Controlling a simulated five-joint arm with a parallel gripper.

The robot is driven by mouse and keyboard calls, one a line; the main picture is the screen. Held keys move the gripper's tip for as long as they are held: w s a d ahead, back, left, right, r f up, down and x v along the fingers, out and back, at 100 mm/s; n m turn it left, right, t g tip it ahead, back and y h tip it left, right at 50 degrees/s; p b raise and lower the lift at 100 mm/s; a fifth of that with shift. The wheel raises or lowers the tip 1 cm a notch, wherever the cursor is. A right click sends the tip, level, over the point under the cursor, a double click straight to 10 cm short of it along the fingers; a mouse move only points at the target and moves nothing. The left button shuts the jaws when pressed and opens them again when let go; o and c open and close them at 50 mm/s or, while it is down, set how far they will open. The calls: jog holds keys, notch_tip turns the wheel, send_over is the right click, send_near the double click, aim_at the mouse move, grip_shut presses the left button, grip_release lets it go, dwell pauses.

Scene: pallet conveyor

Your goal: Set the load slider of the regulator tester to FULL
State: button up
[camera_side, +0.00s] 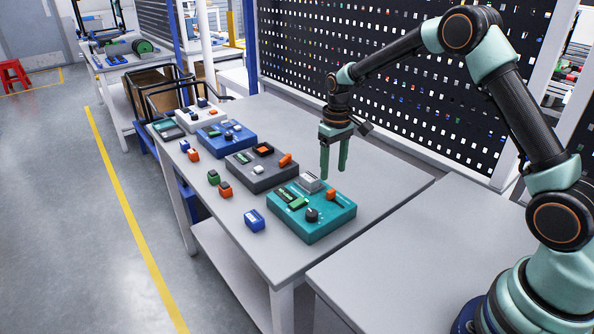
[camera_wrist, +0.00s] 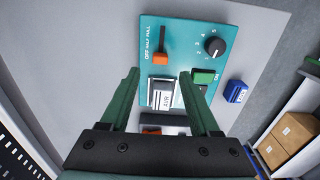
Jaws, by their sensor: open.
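The regulator tester appears to be the teal box (camera_side: 335,220) at the near end of the table; it also shows in the wrist view (camera_wrist: 188,30). Its orange load slider (camera_side: 331,194) sits at the OFF end of the slot, beside the labels OFF, HALF and FULL. In the wrist view the slider (camera_wrist: 160,57) is just beyond my fingertips, with FULL toward the top of the picture. My gripper (camera_side: 333,173) is open and empty above the back edge of the box, fingers pointing down. In the wrist view my gripper (camera_wrist: 159,74) straddles a grey-white block (camera_wrist: 161,94).
A black dial (camera_wrist: 214,47) and a green part (camera_wrist: 203,76) share the teal box. A dark grey box (camera_side: 260,177), a blue box (camera_side: 226,137) and a white box (camera_side: 198,116) stand farther along the table. A small blue block (camera_side: 254,220) lies in front.

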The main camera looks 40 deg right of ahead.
aim_at(332, 190)
notch_tip(332, 190, down, 6)
jog(key=shift+f, duration=0.25)
grip_shut()
dwell(1.5)
